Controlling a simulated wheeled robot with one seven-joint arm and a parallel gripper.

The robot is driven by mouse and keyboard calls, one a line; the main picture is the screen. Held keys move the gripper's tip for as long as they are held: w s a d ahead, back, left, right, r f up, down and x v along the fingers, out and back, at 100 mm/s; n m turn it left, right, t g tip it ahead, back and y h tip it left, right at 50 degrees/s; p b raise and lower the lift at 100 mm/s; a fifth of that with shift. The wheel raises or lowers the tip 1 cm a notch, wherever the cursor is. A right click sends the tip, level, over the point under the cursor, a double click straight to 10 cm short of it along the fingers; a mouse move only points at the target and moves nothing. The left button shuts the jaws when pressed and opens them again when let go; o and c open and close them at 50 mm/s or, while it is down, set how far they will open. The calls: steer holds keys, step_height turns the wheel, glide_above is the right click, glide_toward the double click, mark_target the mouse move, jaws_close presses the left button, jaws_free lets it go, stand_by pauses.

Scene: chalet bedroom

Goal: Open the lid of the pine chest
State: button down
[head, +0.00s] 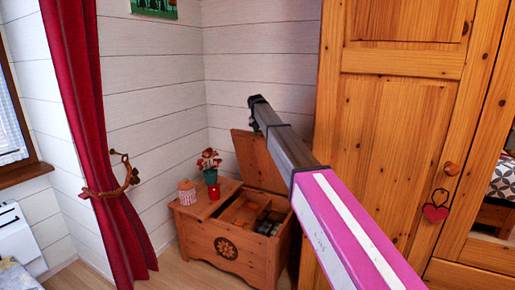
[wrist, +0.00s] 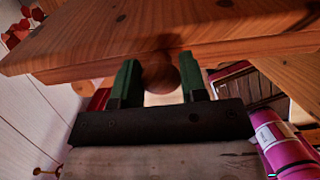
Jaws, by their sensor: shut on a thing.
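The pine chest (head: 225,246), with a dark rosette on its front, stands in the corner. Its lid (head: 258,160) is raised steeply on the right part of the top, leaving the inside open to view. In the wrist view, the lid (wrist: 190,30) spans the top of the picture. My gripper (wrist: 160,80) has its green fingers on either side of the lid's round wooden knob (wrist: 161,76) and is shut on it.
On the fixed left part of the chest top stand a red-and-white jar (head: 187,192) and a pot of red flowers (head: 210,175). Several items lie inside the chest. A pine wardrobe (head: 395,130) stands close on the right; a red curtain (head: 85,110) hangs left.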

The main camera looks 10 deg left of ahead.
steer(key=w+d+r+g, duration=0.1)
steer(key=w+d, duration=0.1)
steer(key=w, duration=0.4)
steer(key=w+d+r+g+y, duration=0.1)
steer(key=w+d+r+g, duration=0.1)
steer(key=w, duration=0.4)
steer(key=shift+w+d, duration=0.2)
steer(key=shift+d, duration=0.05)
steer(key=c, duration=0.7)
jaws_free()
steer(key=shift+f, duration=0.1)
steer(key=shift+o, duration=0.2)
step_height(320, 180, up, 11)
steer(key=shift+s, duration=0.15)
